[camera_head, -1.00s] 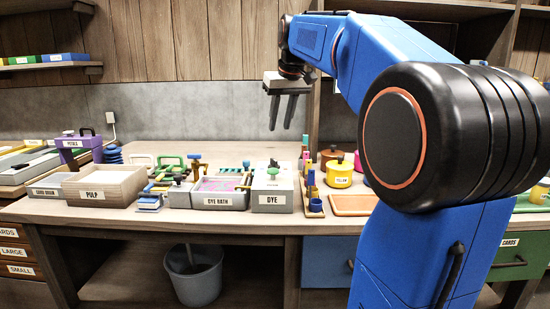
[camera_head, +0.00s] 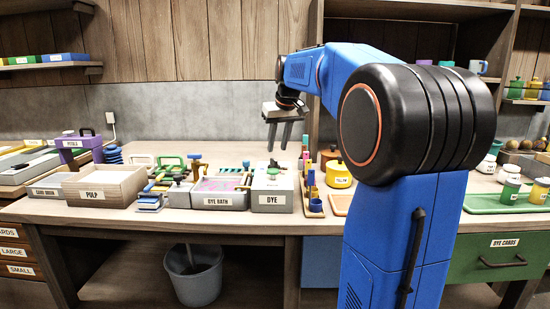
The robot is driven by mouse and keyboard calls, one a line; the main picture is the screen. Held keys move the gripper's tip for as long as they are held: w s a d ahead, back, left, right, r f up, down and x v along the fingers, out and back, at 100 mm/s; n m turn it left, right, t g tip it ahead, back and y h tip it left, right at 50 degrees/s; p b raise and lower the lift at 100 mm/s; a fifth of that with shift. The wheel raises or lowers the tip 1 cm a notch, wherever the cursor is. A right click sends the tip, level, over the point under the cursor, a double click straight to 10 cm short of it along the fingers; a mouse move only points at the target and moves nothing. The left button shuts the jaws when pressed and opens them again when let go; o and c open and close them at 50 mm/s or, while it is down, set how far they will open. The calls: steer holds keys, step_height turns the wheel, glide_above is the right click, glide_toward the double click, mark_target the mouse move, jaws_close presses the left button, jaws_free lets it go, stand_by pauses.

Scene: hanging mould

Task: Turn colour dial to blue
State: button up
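The colour dial seems to be the green knob (camera_head: 273,170) on top of the grey box labelled DYE (camera_head: 272,201), at the middle of the bench. Which colour it points to is too small to tell. My gripper (camera_head: 277,147) hangs just above the knob, fingers pointing down. Its two fingers stand apart with a gap between them, and nothing shows between them. The fingertips appear slightly above the knob; how far in depth I cannot tell.
The DYE BATH tray (camera_head: 219,197) stands left of the DYE box, and the PULP box (camera_head: 104,187) farther left. A rack of coloured bottles (camera_head: 312,190) stands close on the right, with a yellow pot (camera_head: 339,176) beyond. Bare bench (camera_head: 200,149) lies behind.

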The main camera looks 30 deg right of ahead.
mark_target(274, 160)
steer(key=shift+x, duration=3.05)
jaws_close()
